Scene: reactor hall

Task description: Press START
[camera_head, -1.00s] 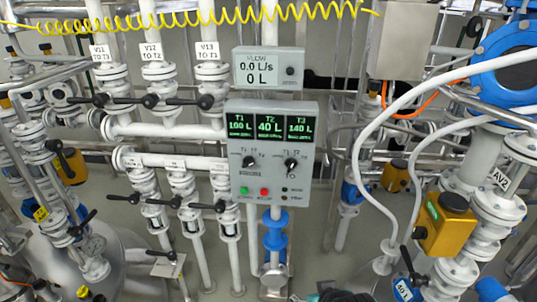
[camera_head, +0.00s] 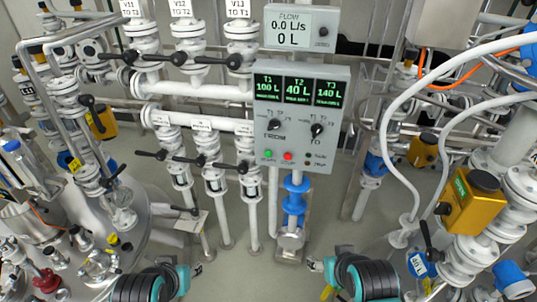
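The grey control panel (camera_head: 341,92) stands upright on a pipe stand near the centre. Its green button (camera_head: 267,154), apparently START, is at the lower left, beside a red button (camera_head: 288,156). Above them are the FROM knob (camera_head: 274,124) and the TO knob (camera_head: 317,129); their exact settings are too small to read. The screens read T1 100 L, T2 40 L and T3 140 L. The flow display (camera_head: 289,31) above reads 0.0 L/s and 0 L. Teal-and-black parts of my arms show low in the picture, well below the panel. I cannot make out either gripper's fingers.
White pipes with black-handled valves (camera_head: 205,160) stand left of the panel. A blue-fitted pipe (camera_head: 294,205) is below it. A yellow actuator (camera_head: 472,203) and white hoses are at the right. Tank fittings crowd the lower left. Some floor (camera_head: 238,275) is clear between my arms.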

